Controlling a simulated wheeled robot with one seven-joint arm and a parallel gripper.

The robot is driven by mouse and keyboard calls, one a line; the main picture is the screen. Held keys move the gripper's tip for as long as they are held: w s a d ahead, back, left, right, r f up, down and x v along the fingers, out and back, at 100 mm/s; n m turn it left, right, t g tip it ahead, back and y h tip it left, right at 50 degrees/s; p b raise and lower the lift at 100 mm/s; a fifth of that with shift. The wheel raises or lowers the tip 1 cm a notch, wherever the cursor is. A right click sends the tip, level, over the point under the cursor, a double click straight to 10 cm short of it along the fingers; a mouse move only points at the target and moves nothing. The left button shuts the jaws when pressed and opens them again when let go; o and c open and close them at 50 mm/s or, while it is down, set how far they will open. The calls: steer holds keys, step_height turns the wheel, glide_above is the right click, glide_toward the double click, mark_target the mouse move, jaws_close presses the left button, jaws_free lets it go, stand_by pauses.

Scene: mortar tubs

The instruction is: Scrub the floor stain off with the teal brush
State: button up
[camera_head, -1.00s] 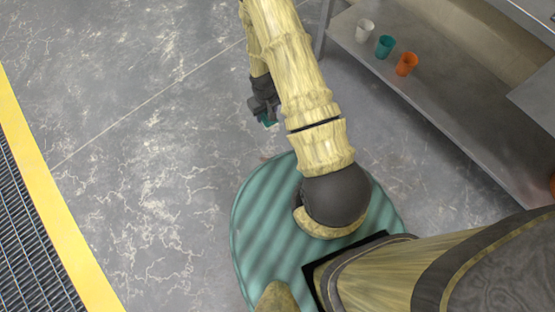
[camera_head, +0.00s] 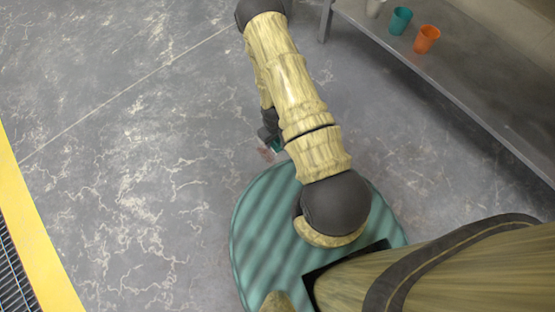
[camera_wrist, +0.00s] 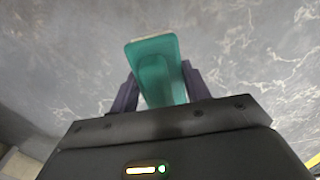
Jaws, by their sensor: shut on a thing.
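The teal brush (camera_wrist: 160,72) is between the two dark fingers of my gripper (camera_wrist: 158,92) in the wrist view, which are shut on it. In the head view, a small piece of the teal brush (camera_head: 276,146) shows below my gripper (camera_head: 270,136), low over the floor; most of it is hidden by the gripper and arm. A faint reddish-brown stain (camera_head: 265,154) lies on the grey floor just left of the brush. I cannot tell whether the bristles touch the floor. The stain does not show clearly in the wrist view.
A metal shelf (camera_head: 450,75) at the upper right holds a white cup (camera_head: 375,7), a teal cup (camera_head: 400,20) and an orange cup (camera_head: 426,39). A yellow floor strip (camera_head: 35,235) borders a dark grate (camera_head: 14,285) at left. The cracked floor between is clear.

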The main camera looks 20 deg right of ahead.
step_height(320, 180, down, 10)
steer(key=s+b, duration=0.2)
steer(key=b, duration=0.4)
steer(key=shift+d+n, duration=0.2)
steer(key=shift+n, duration=0.1)
